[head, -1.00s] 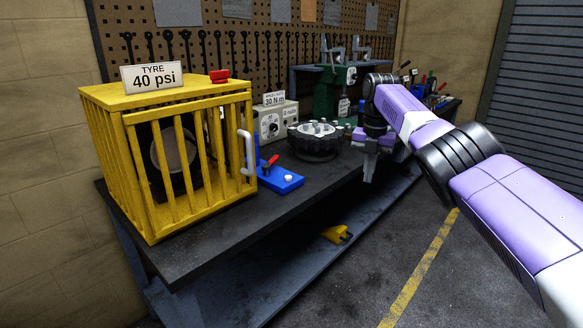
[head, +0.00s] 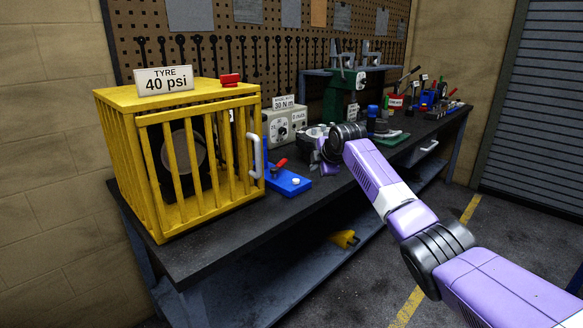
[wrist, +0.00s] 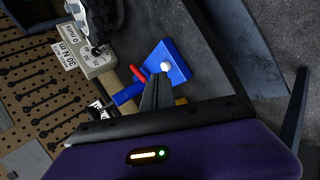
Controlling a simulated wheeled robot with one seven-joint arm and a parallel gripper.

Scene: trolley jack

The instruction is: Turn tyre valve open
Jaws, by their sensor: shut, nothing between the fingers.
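A blue block (head: 289,182) with a red lever (head: 277,164) and a white knob (head: 296,181) sits on the bench beside the yellow tyre cage (head: 205,90), which bears a "TYRE 40 psi" sign. I take this lever to be the tyre valve. My gripper (head: 318,169) is over the bench, right of the blue block and apart from it; my wrist partly hides its fingers. In the wrist view my gripper (wrist: 158,78) is shut and empty. Its tips appear in front of the blue block (wrist: 176,58), near the red lever (wrist: 138,73).
The cage's white handle (head: 256,156) stands close left of the lever. A grey dial box (head: 283,127) marked 30 N m stands behind. A green machine (head: 337,98) and other fixtures line the bench to the right. The bench's front strip (head: 235,228) is clear.

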